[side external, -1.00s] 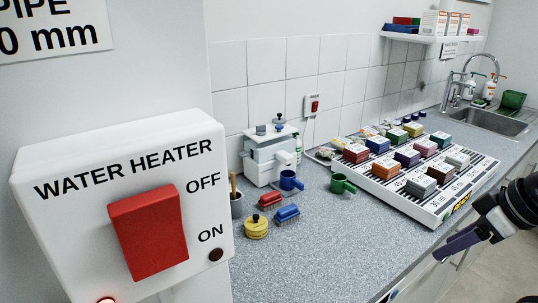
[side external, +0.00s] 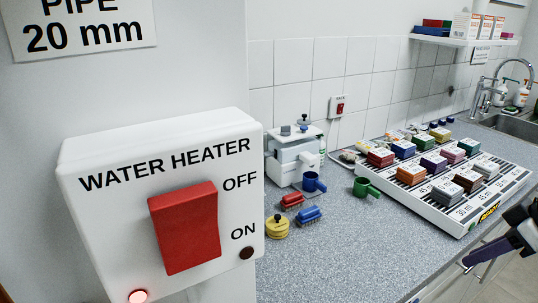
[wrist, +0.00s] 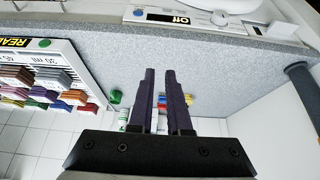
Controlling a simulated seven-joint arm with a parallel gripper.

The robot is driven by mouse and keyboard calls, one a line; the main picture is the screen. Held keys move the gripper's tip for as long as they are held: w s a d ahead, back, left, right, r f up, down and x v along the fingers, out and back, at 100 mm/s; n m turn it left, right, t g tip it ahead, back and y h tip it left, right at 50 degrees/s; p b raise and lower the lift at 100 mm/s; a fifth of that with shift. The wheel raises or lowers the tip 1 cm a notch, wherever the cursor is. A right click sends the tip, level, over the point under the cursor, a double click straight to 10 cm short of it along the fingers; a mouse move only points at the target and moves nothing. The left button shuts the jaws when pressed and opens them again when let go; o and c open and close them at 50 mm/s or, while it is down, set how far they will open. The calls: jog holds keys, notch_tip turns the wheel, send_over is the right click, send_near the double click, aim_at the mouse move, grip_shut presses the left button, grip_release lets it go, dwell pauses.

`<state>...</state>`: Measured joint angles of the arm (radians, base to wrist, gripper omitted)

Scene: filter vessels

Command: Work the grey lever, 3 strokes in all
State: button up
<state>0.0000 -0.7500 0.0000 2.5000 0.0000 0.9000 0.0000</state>
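My gripper (wrist: 161,72) shows in the wrist view with two dark purple fingers, a narrow gap between them and nothing held. In the side external view, part of my gripper (side external: 492,249) shows at the right edge, in front of the counter and well away from the white apparatus. The white apparatus (side external: 293,160) stands on the counter against the tiles, with small grey and dark blue parts on top. A blue cup (side external: 313,182) is at its front right. I cannot make out a grey lever clearly in either view.
A white water heater box (side external: 110,210) with a red switch (side external: 188,228) fills the left foreground. A white rack (side external: 440,215) holds several coloured blocks. The counter's front is clear.

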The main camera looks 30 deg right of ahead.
grip_shut()
dwell(0.7)
dwell(0.7)
